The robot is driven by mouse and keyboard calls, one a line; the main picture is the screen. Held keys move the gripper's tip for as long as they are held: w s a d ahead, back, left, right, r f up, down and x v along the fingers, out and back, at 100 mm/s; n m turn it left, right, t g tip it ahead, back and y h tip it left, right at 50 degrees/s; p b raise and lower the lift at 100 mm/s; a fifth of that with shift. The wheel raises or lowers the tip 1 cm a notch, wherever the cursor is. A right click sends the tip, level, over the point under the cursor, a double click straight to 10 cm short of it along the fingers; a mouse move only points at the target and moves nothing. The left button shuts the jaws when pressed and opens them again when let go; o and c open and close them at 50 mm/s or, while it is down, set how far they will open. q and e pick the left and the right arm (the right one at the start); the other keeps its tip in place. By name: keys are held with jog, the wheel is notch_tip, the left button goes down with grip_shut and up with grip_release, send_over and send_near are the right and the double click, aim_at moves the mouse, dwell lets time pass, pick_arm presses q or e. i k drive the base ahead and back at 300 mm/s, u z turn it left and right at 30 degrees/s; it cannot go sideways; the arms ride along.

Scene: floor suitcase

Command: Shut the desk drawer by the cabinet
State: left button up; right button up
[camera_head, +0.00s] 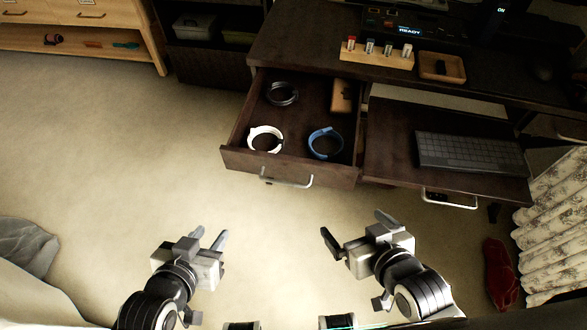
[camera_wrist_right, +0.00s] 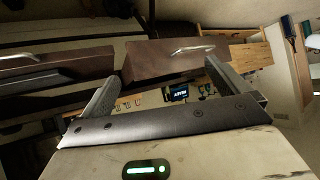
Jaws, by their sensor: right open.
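The desk drawer (camera_head: 290,168) stands pulled out from the dark desk in the head view, with a silver bar handle (camera_head: 287,181) on its front. A white band (camera_head: 265,139), a blue band (camera_head: 325,143), a dark coil (camera_head: 283,94) and a tan item (camera_head: 341,97) lie in it. My left gripper (camera_head: 209,239) is open and empty, in front of the drawer and to its left. My right gripper (camera_head: 355,232) is open and empty, in front and to the right of the handle. The drawer front (camera_wrist_right: 170,58) and its handle (camera_wrist_right: 192,50) also show in the right wrist view, beyond the fingers.
A keyboard tray (camera_head: 390,165) with a keyboard (camera_head: 470,152) is pulled out right of the drawer. A dark cabinet (camera_head: 207,55) stands left of the desk. A red item (camera_head: 499,272) and a patterned curtain (camera_head: 553,215) are at right. The floor before the drawer is clear.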

aim_at(296, 121)
jog(key=k, duration=0.5)
jog(key=u, duration=1.1)
jog(key=i, duration=0.75)
jog(key=z, duration=1.65)
